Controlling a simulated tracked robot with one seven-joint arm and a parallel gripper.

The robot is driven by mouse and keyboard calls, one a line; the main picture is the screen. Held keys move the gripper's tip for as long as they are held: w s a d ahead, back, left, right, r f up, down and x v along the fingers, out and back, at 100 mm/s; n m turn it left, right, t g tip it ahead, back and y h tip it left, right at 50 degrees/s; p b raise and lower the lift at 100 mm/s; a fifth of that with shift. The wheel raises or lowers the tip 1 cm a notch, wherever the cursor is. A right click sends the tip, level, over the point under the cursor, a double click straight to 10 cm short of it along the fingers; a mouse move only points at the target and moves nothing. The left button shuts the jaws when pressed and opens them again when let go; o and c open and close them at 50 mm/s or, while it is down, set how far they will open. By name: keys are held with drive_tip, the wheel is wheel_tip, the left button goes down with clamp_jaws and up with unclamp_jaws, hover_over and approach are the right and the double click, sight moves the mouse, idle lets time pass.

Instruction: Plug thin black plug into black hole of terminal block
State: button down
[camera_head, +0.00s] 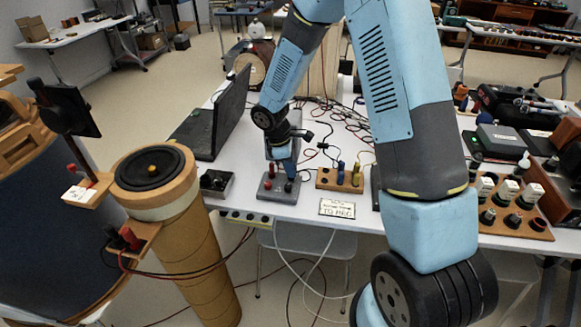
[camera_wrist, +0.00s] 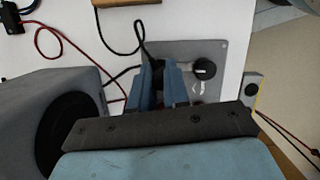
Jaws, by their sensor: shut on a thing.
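The terminal block is a grey plate (camera_head: 266,195) with a red post and a black post on top, at the table's front edge. In the wrist view the grey plate (camera_wrist: 218,50) shows a black knob-like post (camera_wrist: 204,68) just right of the fingers. My gripper (camera_head: 286,172) points down over the plate, close to the posts. In the wrist view my gripper (camera_wrist: 163,72) is shut, with a black cable (camera_wrist: 138,38) running up to its blue fingers. The thin black plug itself is mostly hidden between the fingers. I cannot tell whether it touches the block.
A grey speaker box (camera_wrist: 30,88) with a black cone stands left of the fingers in the wrist view. A wooden block with coloured posts (camera_head: 325,180), a paper sign (camera_head: 337,208), a small black box (camera_head: 215,183) and a laptop (camera_head: 230,108) are nearby. Loose cables lie behind.

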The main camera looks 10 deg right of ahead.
drive_tip(key=c, duration=1)
unclamp_jaws()
drive_tip(key=shift+r, duration=3.7)
